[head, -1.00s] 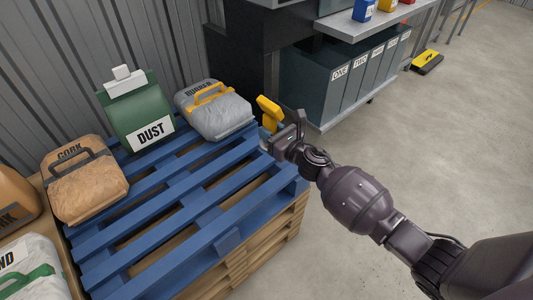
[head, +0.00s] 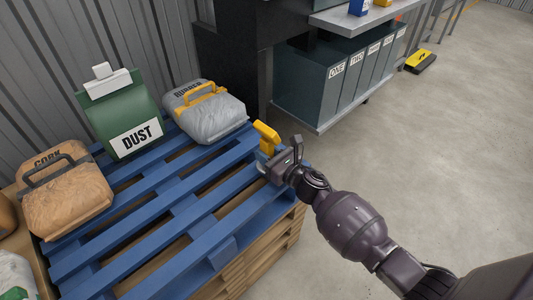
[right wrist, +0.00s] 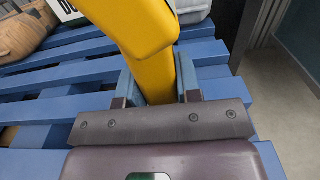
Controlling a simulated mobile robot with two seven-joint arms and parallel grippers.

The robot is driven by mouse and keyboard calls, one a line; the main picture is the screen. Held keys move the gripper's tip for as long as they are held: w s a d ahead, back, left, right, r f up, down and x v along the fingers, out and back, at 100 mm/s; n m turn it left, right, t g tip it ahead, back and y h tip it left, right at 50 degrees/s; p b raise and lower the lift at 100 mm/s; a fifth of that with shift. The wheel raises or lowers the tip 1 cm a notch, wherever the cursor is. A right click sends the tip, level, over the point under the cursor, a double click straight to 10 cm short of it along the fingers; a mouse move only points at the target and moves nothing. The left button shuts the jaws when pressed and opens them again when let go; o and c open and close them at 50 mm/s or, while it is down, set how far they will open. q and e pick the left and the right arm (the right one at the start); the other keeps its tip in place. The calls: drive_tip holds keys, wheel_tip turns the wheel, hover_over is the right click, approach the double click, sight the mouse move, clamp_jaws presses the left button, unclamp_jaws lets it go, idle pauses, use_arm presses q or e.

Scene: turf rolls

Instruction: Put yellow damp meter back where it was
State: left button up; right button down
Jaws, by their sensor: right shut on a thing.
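The yellow damp meter (head: 266,137) is in my right gripper (head: 269,156), at the right end of the blue pallet in the head view. In the right wrist view the gripper's two blue-grey fingers (right wrist: 160,88) are closed on either side of the yellow meter (right wrist: 150,50), which stands up between them. The meter's lower end is hidden by the gripper, so I cannot tell whether it touches the slats. My left gripper is not in view.
The blue pallet (head: 165,221) carries a grey rubber bag (head: 210,118), a green dust bag (head: 118,110) and a brown cork bag (head: 68,196). Its front slats are bare. Grey bins (head: 336,88) stand behind to the right. A yellow and black object (head: 419,62) lies on the open floor.

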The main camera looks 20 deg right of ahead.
drive_tip(key=shift+f, duration=0.25)
drive_tip(key=c, duration=0.8)
unclamp_jaws()
drive_tip(key=shift+r, duration=0.1)
drive_tip(key=shift+r, duration=0.3)
use_arm(q)
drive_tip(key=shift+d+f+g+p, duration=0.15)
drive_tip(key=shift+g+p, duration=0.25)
drive_tip(key=shift+p, duration=0.35)
use_arm(e)
drive_tip(key=v, duration=1.2)
drive_tip(key=shift+f, duration=0.1)
